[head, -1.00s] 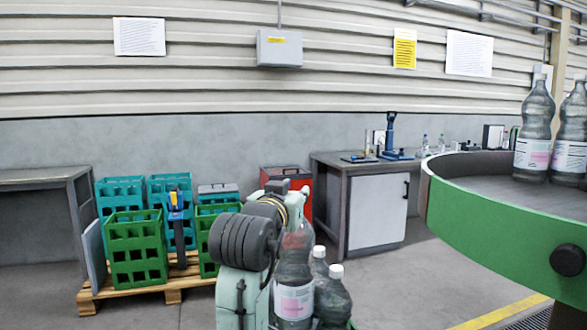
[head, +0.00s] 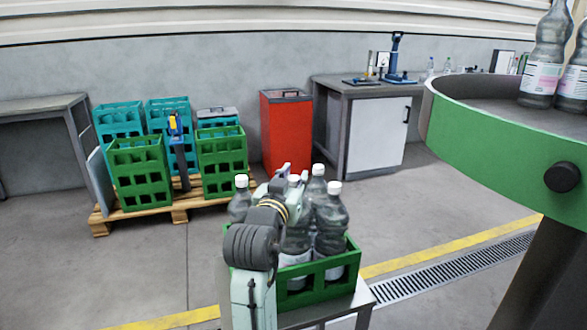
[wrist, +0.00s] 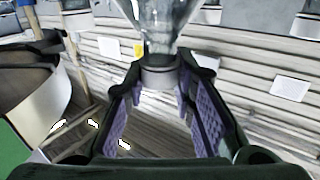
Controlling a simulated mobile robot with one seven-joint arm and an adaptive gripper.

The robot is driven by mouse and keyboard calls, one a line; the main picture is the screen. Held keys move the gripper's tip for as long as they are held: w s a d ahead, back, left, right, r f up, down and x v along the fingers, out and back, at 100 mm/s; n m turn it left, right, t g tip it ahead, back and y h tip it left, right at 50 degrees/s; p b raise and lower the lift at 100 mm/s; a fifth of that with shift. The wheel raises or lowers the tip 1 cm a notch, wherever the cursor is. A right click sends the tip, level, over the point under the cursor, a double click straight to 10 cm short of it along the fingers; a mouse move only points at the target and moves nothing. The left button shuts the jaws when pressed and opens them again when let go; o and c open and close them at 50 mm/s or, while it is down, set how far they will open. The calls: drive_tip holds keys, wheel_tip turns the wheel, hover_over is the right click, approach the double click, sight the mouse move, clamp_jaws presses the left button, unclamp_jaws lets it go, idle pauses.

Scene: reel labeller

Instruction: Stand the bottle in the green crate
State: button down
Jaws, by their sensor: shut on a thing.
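My gripper (head: 284,192) is shut on the neck of a clear bottle with a white and pink label (head: 294,240). In the wrist view, the bottle neck (wrist: 160,60) sits between the purple finger pads. The green crate (head: 325,290) stands on a small stand below the gripper. The held bottle looks upright, its lower part behind the crate's near wall. Its base is hidden, so I cannot tell whether it touches the crate floor. Other white-capped bottles stand in the crate, at right (head: 331,225) and left (head: 239,205). My arm hides part of the crate.
A green round table (head: 500,140) with bottles (head: 546,60) is at the right. Green and teal crates (head: 140,175) stand on a pallet (head: 180,208) at the left. A red bin (head: 286,130) and a workbench (head: 375,130) stand behind. The floor around the stand is clear.

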drive_tip(key=shift+f, duration=1.55)
drive_tip(key=c, duration=1.3)
unclamp_jaws()
drive_tip(key=shift+f, duration=0.2)
drive_tip(key=shift+c, duration=0.2)
drive_tip(key=shift+r, duration=0.2)
drive_tip(key=b+v, duration=0.5)
drive_tip(key=v, duration=0.7)
drive_tip(key=shift+b, duration=0.35)
